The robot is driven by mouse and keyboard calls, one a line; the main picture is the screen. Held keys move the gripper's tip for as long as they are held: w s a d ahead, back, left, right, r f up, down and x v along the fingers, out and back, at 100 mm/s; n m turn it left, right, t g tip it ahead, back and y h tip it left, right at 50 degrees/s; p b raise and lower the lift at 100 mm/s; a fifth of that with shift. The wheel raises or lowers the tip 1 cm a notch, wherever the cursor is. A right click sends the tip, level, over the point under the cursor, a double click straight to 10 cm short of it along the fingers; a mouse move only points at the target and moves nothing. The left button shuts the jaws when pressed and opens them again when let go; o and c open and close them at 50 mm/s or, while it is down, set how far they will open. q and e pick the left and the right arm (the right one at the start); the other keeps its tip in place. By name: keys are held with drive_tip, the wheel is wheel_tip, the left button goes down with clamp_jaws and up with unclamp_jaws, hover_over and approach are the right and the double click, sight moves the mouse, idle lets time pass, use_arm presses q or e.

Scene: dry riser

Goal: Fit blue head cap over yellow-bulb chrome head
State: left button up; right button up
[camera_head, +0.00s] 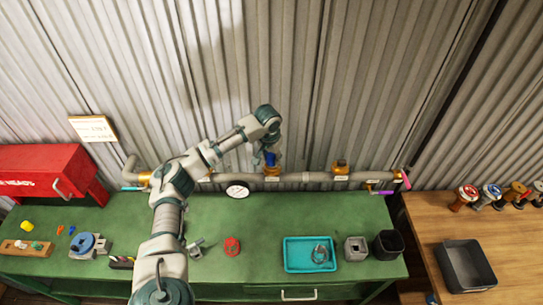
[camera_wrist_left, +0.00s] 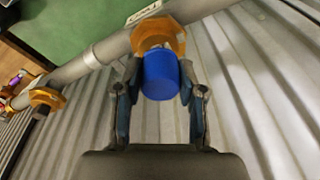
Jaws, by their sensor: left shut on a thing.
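The blue head cap (camera_head: 270,159) is at the middle brass fitting (camera_head: 272,171) of the grey pipe along the wall. In the left wrist view the cap (camera_wrist_left: 160,75) is a blue cylinder between both fingers, with the orange-brass fitting (camera_wrist_left: 158,38) right behind it. My left gripper (camera_head: 269,151) is shut on the cap from above; its fingers also show in the left wrist view (camera_wrist_left: 160,68). The yellow-bulb chrome head cannot be made out; the cap hides the fitting's centre. I cannot tell whether the cap sits over a head. My right gripper is not in view.
The pipe has another brass fitting (camera_head: 340,168) to the right and a white gauge (camera_head: 237,191) below it. The green bench (camera_head: 265,215) holds a teal tray (camera_head: 291,263), a black cup (camera_head: 388,244) and a red box (camera_head: 50,170). A wooden table (camera_head: 510,246) stands at right.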

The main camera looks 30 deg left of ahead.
use_arm(q)
drive_tip(key=shift+f, duration=0.35)
drive_tip(key=o, duration=0.8)
drive_tip(key=r, duration=0.4)
drive_tip(key=s+r, duration=0.1)
drive_tip(key=r, duration=0.6)
drive_tip(key=shift+s+d+r, duration=0.1)
drive_tip(key=shift+s+r, duration=0.25)
drive_tip(key=shift+s, duration=0.05)
